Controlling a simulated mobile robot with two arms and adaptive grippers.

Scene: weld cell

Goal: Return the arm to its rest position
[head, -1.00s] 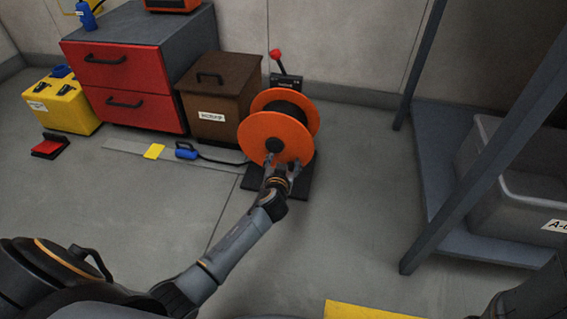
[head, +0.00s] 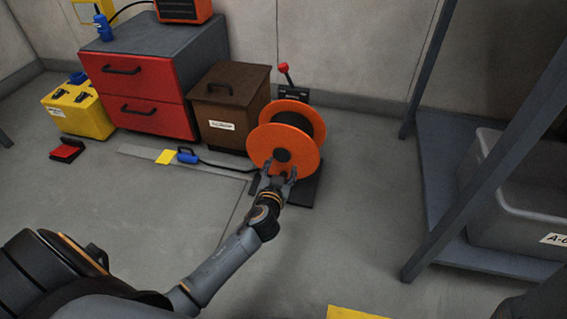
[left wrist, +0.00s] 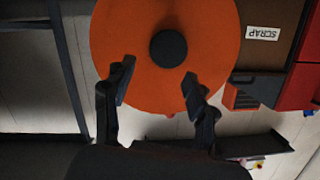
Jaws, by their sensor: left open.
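My left gripper (head: 277,181) is open, in front of the lower part of an orange cable reel (head: 306,150). In the left wrist view, its two dark fingers (left wrist: 155,88) stand apart with the orange reel disc (left wrist: 140,60) and its dark hub beyond them. Nothing is held between the fingers. I cannot tell whether a fingertip touches the disc. My left arm reaches in from the lower left of the head view. My right gripper is not in view.
A brown scrap box (head: 233,100) and a red drawer cabinet (head: 140,90) stand left of the reel. A steel rack (head: 440,190) with a grey bin (head: 520,205) stands right. The floor between is clear.

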